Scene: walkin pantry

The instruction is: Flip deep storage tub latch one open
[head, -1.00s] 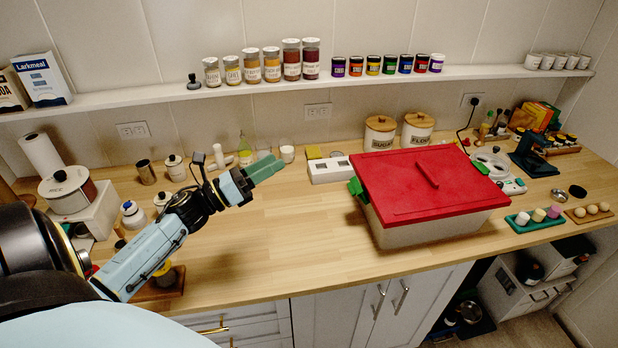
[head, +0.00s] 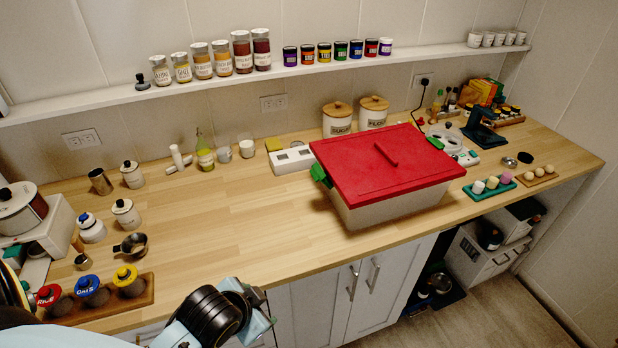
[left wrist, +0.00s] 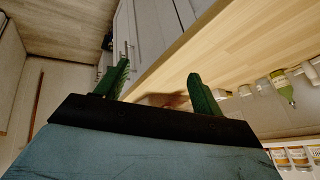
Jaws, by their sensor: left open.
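The deep storage tub (head: 400,208) stands on the wooden counter, with a translucent pale body and a red lid (head: 365,172) on top. A green latch (head: 320,175) sits on its left end. Another green latch (head: 435,143) shows at the right end. I cannot tell from here whether either latch is flipped. My left arm is low at the counter's front edge in the head view, and its fingertips are hidden there. In the left wrist view my left gripper (left wrist: 160,95) has two green fingers spread apart, with nothing between them. The tub is not in that view. My right gripper is not in view.
The counter (head: 230,215) is clear left of the tub. A white device (head: 291,160) and canisters (head: 337,119) stand behind the tub. A green tray (head: 490,188) lies to its right. Jars in a wooden holder (head: 130,290) are at the front left.

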